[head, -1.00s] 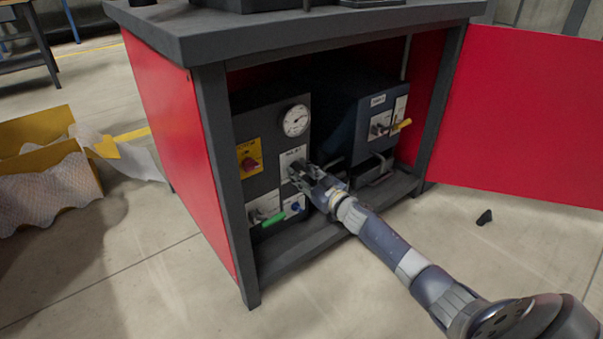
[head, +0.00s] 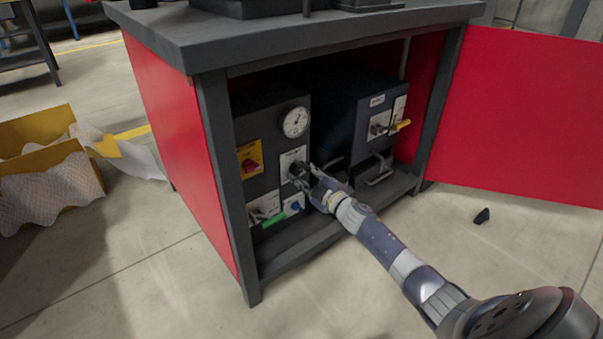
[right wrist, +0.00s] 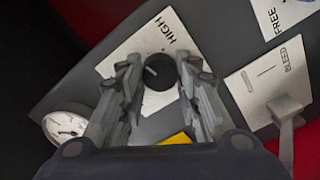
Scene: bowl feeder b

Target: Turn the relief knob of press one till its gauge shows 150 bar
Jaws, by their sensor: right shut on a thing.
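The relief knob is a black round knob (right wrist: 158,73) with a pale line, on a white plate (right wrist: 133,58) that reads HIGH in the right wrist view. My right gripper (head: 303,174) is shut on it, with one finger on each side; it also shows in the right wrist view (right wrist: 159,80). In the head view the fingers partly hide the knob. The round white gauge (head: 295,122) sits above the knob on the dark press unit; it also shows in the right wrist view (right wrist: 66,124). Its numbers are too small to read. My left gripper is not in view.
A red switch on a yellow plate (head: 249,157), a green lever (head: 274,221) and a blue knob (head: 295,206) surround the relief knob. A second unit with a yellow lever (head: 401,125) stands at right. The cabinet's red door (head: 530,115) is open.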

